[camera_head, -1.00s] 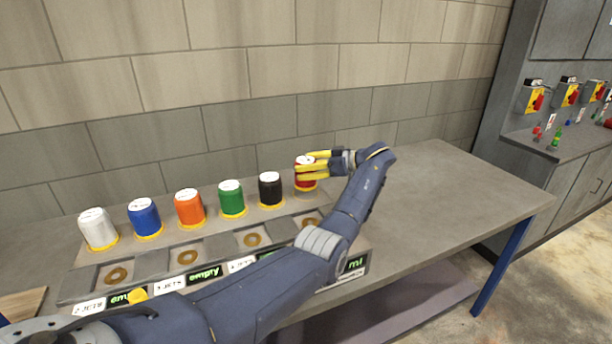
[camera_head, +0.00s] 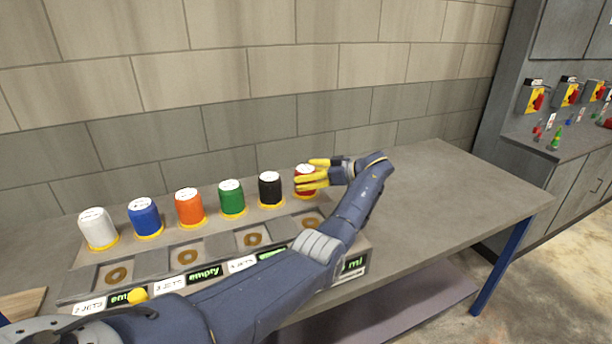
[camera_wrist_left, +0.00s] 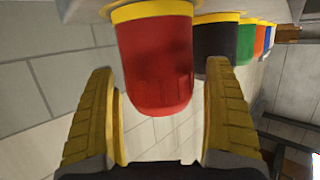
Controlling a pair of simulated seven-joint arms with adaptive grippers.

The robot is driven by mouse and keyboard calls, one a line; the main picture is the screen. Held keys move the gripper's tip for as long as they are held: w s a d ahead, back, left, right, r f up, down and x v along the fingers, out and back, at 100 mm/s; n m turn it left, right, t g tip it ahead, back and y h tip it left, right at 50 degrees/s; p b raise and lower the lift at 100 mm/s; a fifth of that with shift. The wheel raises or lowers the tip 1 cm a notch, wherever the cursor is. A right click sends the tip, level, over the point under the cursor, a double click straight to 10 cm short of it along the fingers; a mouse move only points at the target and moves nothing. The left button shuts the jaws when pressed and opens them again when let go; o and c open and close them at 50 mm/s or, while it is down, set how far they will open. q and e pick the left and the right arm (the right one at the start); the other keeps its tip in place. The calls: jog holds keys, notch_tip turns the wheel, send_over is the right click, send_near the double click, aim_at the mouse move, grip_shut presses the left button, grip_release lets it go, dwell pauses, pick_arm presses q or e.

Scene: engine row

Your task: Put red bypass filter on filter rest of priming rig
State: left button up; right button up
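The red bypass filter (camera_head: 307,191) stands upright at the right end of the filter row on the back strip of the priming rig (camera_head: 70,296). It has a white top and yellow base ring. My left gripper (camera_head: 304,174) is at the red filter, its yellow fingers spread beside it. In the left wrist view, the red filter (camera_wrist_left: 158,65) hangs inverted between the open fingers, with narrow gaps visible. The fingers partly hide it in the head view. My right gripper is not in view.
Black (camera_head: 270,189), green (camera_head: 232,198), orange (camera_head: 190,207), blue (camera_head: 145,217) and white (camera_head: 98,228) filters stand left of the red one. In front are recesses with tan rings (camera_head: 253,239) and label displays (camera_head: 206,273). The table (camera_head: 440,200) is clear to the right.

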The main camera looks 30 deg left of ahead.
pick_arm(q)
jog(key=shift+r, duration=0.15)
jog(key=v, duration=1.2)
